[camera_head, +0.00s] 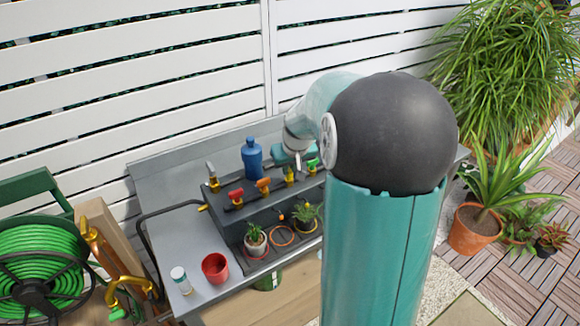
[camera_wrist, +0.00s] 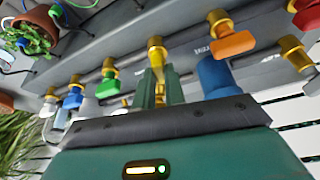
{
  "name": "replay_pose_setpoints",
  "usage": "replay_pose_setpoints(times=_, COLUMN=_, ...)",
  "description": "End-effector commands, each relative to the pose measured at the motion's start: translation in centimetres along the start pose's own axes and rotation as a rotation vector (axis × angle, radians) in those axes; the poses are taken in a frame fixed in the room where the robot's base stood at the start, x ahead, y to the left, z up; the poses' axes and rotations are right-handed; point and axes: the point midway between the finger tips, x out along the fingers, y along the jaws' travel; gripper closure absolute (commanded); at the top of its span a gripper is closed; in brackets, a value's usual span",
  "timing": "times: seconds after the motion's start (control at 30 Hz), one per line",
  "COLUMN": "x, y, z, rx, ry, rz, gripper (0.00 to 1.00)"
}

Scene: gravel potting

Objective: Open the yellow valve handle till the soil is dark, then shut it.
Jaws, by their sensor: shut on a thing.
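The yellow valve handle (camera_wrist: 157,58) sits on a brass valve on the grey pipe rack. My gripper (camera_wrist: 160,88) is shut on this handle, with one green finger on each side of it. In the head view my gripper (camera_head: 292,157) reaches down to the rack from the right, and a bit of the yellow valve (camera_head: 289,175) shows below it. Potted plants stand under the rack: one in a pale pot (camera_head: 255,240) and a leafy one (camera_head: 306,216) further right. Their soil is too small to judge, and I cannot tell which pot the yellow valve feeds.
Beside the yellow handle are an orange handle (camera_wrist: 232,44) and a green handle (camera_wrist: 107,86). A red handle (camera_head: 236,194) is further left. A blue bottle (camera_head: 252,158) stands behind the rack. A red pot (camera_head: 215,268) and white bottle (camera_head: 180,279) stand at the table's front left.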

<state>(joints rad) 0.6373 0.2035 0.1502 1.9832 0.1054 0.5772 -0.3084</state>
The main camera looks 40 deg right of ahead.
Motion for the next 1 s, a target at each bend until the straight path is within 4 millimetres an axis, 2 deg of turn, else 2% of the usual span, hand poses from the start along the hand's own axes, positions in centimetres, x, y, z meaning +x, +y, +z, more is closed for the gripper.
replay_pose_setpoints(times=1.0, x=0.1, y=-0.63, z=-0.38, rx=0.877, ry=0.002, rz=0.365, gripper=1.0)
